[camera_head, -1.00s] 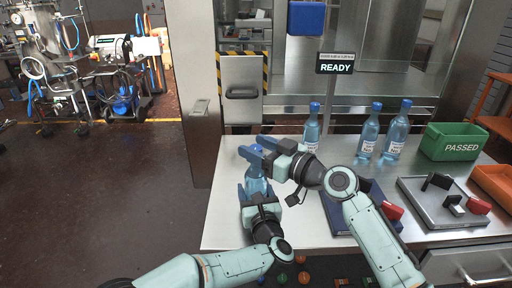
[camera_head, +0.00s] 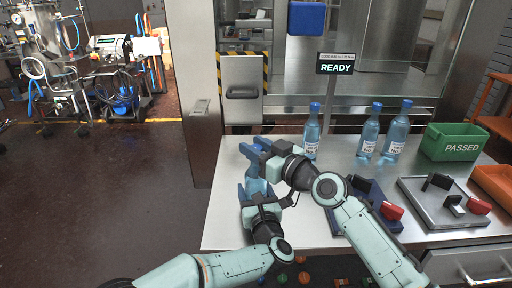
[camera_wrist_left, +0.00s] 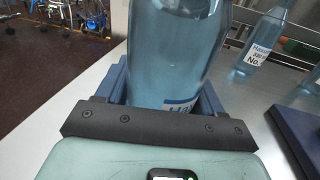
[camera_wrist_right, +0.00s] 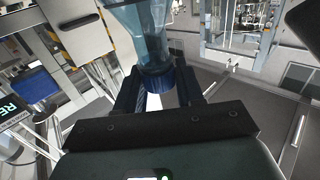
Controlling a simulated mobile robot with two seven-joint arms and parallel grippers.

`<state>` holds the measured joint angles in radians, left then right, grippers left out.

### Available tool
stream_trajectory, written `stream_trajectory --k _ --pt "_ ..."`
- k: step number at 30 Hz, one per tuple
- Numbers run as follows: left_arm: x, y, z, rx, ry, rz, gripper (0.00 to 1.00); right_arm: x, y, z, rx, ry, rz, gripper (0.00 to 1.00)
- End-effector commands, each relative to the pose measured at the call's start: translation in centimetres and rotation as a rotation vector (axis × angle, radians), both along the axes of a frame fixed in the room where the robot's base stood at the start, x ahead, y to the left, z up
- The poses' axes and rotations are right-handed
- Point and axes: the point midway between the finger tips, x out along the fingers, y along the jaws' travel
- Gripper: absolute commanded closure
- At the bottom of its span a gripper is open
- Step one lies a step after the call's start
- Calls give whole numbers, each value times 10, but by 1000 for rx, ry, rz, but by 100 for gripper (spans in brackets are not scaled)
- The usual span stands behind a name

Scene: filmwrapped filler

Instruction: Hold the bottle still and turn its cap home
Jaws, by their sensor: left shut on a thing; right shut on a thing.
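The bottle (camera_head: 256,186) is translucent blue and stands upright near the left end of the steel table. My left gripper (camera_head: 256,190) is shut around its body; the left wrist view shows the bottle (camera_wrist_left: 176,50) between blue fingers, its label partly hidden. My right gripper (camera_head: 256,150) is at the bottle's top and shut on the blue cap. In the right wrist view the cap (camera_wrist_right: 158,80) sits on the bottle's neck between the fingers. The thread is hidden, so I cannot tell how tight the cap is.
Three capped blue bottles stand behind, including one close to my right gripper (camera_head: 312,132). A green PASSED bin (camera_head: 455,142), an orange bin (camera_head: 494,184) and a grey tray (camera_head: 440,208) are at right. A dark blue tray (camera_head: 385,215) lies behind my right arm. The table's front left is clear.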

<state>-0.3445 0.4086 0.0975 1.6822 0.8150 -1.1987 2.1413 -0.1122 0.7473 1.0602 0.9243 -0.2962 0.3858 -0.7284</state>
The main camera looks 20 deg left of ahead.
Motion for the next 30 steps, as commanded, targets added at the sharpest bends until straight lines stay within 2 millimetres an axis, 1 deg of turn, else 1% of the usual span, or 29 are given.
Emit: stream_trajectory --k 10,11,12,23,26,30 --pt "0 0 0 -2 1 -1 70 -1 0 1 5 -1 -14 93" --pt "0 0 0 -2 1 -1 70 -1 0 1 5 -1 -14 57" --pt "0 0 0 -2 1 -1 70 -1 0 1 5 -1 -14 44" --pt "0 0 0 -1 0 0 70 -1 -3 0 3 -1 -15 44" --pt "0 0 0 -1 0 0 70 -4 -10 0 3 -1 -16 44" --pt "0 0 0 0 1 0 70 -14 -26 -1 -1 -2 -18 44"
